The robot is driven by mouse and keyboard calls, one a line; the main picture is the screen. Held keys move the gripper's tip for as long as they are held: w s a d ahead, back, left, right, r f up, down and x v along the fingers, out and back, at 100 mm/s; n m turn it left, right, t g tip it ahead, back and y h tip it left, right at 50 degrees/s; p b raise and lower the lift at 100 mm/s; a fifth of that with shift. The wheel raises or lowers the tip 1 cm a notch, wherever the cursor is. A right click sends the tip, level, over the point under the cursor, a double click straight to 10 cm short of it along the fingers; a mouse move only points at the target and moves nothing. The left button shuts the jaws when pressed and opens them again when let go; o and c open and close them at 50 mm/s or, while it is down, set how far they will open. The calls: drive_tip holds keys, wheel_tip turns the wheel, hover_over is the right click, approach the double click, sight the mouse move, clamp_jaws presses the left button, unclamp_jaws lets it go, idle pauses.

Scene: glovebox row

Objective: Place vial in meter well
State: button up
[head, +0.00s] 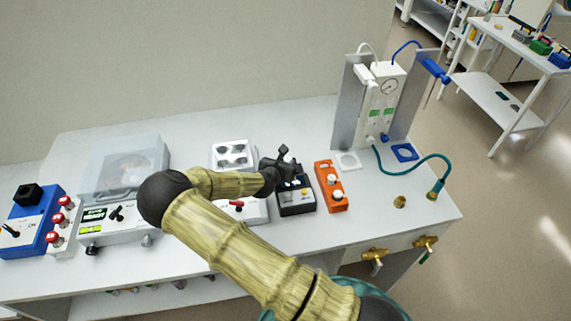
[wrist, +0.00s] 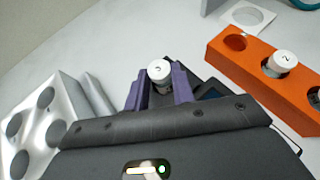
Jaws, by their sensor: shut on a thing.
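My gripper (wrist: 160,88) is shut on a white-capped vial marked 3 (wrist: 159,70), with a purple finger on each side of it. In the head view my gripper (head: 287,178) is above the dark meter (head: 296,208). The vial's lower part is hidden in the wrist view, so I cannot tell whether it touches the well. The meter's well is hidden by the gripper. In the wrist view only a dark edge of the meter (wrist: 211,92) shows beside the right finger.
An orange rack (head: 325,170) stands just right of the meter; it holds white-capped vials and has one empty hole at its far end. A white block with round holes (head: 233,145) is at the left. A gauge stand (head: 387,90) is behind.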

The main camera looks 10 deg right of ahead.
drive_tip(key=shift+f, duration=0.65)
drive_tip(key=shift+f, duration=0.1)
drive_tip(key=o, duration=1)
drive_tip(key=shift+c, duration=0.2)
drive_tip(key=shift+s, duration=0.1)
drive_tip(key=b+v, duration=0.3)
drive_tip(key=v, duration=0.9)
